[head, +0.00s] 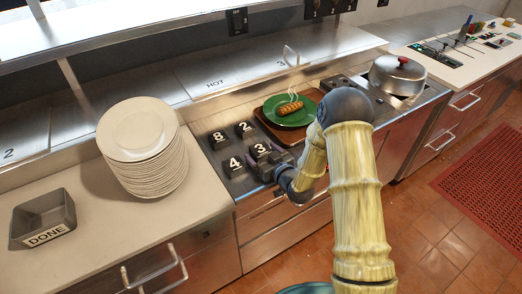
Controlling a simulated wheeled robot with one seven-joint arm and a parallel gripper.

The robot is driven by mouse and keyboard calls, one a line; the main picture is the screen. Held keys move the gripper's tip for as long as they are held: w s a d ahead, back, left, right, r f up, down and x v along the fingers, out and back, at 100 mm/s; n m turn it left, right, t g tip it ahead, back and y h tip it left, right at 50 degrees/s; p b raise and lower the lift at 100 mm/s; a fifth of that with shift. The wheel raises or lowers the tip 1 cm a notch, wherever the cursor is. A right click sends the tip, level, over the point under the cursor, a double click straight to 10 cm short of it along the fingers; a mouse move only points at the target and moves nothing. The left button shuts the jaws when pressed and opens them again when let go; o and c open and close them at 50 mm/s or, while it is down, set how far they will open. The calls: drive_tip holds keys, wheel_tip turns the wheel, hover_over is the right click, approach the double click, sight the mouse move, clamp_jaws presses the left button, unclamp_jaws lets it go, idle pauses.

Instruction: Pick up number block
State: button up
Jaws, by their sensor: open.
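Dark number blocks with white digits sit in a small group on a dark surface in the head view. Block 8 (217,138) is at the back left and block 2 (245,128) at the back right. Block 4 (233,165) is at the front left and block 3 (260,150) at the front right. My gripper (266,170) is low, right by the front right side of block 3. It is open. Its fingers are small and partly hidden, so I cannot tell whether they touch or surround block 3.
A brown tray (262,113) with a green plate (291,119) and a steaming sausage-like item (290,107) lies just behind my arm. A tall plate stack (140,131) and a grey DONE bin (40,218) stand left. A lidded metal pan (397,72) is right.

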idle(0.4)
drive_tip(key=c, duration=1.1)
drive_tip(key=shift+c, duration=0.2)
drive_tip(key=shift+r, duration=0.1)
drive_tip(key=shift+r+b, duration=0.3)
drive_tip(key=shift+r, duration=0.25)
drive_tip(key=f+p+v, duration=0.1)
drive_tip(key=v, duration=0.5)
drive_tip(key=p+v, duration=0.2)
drive_tip(key=v, duration=0.4)
drive_tip(key=f+p+v, duration=0.1)
drive_tip(key=p+v, duration=0.1)
drive_tip(key=v, duration=0.4)
drive_tip(key=shift+s+d+f, duration=0.15)
drive_tip(key=shift+f, duration=0.2)
